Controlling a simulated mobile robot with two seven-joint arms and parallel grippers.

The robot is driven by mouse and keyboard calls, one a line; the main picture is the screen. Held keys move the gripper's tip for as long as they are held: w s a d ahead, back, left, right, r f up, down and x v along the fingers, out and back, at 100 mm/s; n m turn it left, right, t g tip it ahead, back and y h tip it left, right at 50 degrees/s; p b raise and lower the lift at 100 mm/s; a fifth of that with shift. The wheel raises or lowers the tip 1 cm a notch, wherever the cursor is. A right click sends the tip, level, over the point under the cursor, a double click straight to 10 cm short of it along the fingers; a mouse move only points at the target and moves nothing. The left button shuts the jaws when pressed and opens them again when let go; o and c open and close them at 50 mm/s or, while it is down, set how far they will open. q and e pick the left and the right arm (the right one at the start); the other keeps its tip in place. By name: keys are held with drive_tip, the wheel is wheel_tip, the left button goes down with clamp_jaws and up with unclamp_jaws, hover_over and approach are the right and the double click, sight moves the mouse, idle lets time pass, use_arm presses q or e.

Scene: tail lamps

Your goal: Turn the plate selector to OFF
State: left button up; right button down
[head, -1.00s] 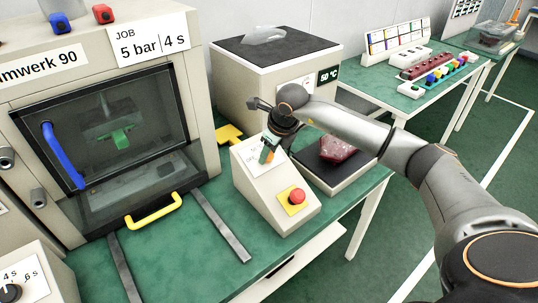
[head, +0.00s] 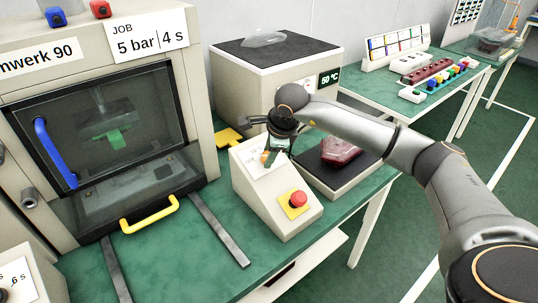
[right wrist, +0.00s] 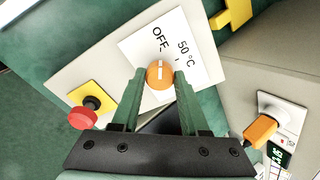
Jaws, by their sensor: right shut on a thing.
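The plate selector is an orange knob (right wrist: 160,76) with a white line, on the sloped face of a beige control box (head: 250,190). In the right wrist view its label (right wrist: 188,52) reads OFF and 50 °C. The knob's white line points up in that view, roughly toward the OFF mark. My right gripper (head: 269,156) is at the box; its green fingers are shut on the knob, one on each side. In the head view the gripper hides part of the knob and label. My left gripper is not in view.
A red push button (head: 298,199) on a yellow plate is beside the label. Behind is a heater box (head: 255,85) showing 50 °C. A dark plate with a red piece (head: 340,150) lies right of the control box. The press (head: 110,120) stands left.

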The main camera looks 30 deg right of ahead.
idle(0.5)
drive_tip(key=shift+c, duration=2.1)
unclamp_jaws()
drive_tip(key=shift+r, duration=0.1)
drive_tip(key=v, duration=1.2)
drive_tip(key=shift+r+b, duration=0.15)
drive_tip(key=shift+b, duration=0.15)
